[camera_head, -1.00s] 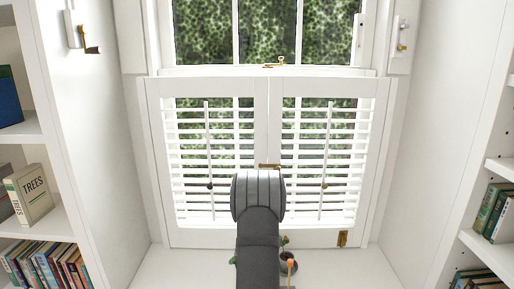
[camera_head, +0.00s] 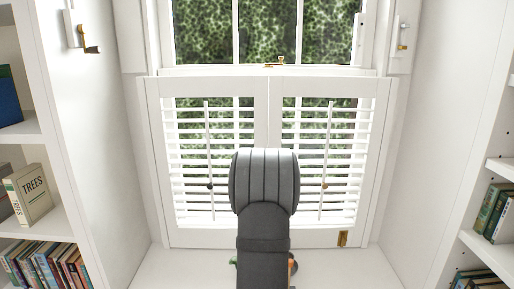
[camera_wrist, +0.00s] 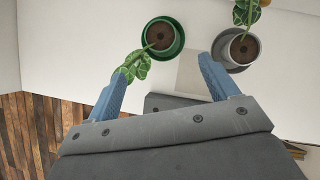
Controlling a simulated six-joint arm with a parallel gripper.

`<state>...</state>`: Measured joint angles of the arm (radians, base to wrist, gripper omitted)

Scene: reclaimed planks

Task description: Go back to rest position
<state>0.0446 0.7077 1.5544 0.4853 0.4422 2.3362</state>
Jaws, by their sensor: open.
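My gripper (camera_wrist: 163,68) shows in the wrist view with its two blue fingers spread apart and nothing between them. It is above the white sill (camera_wrist: 90,40). A green pot (camera_wrist: 179,44) with soil and a variegated leafy plant stands beyond the fingers. One of its leaves shows beside the left fingertip; I cannot tell whether they touch. A grey pot (camera_wrist: 221,50) with another plant stands to the right, beyond the right finger. In the head view my arm hides the gripper and nearly all of both pots.
White shutters (camera_head: 217,237) and a window stand behind my arm, with a brass hinge or catch (camera_head: 342,239) low on the right. Shelves with books (camera_head: 33,193) flank both sides. The sill is clear left and right of the arm. Wooden floor (camera_wrist: 40,130) shows at left.

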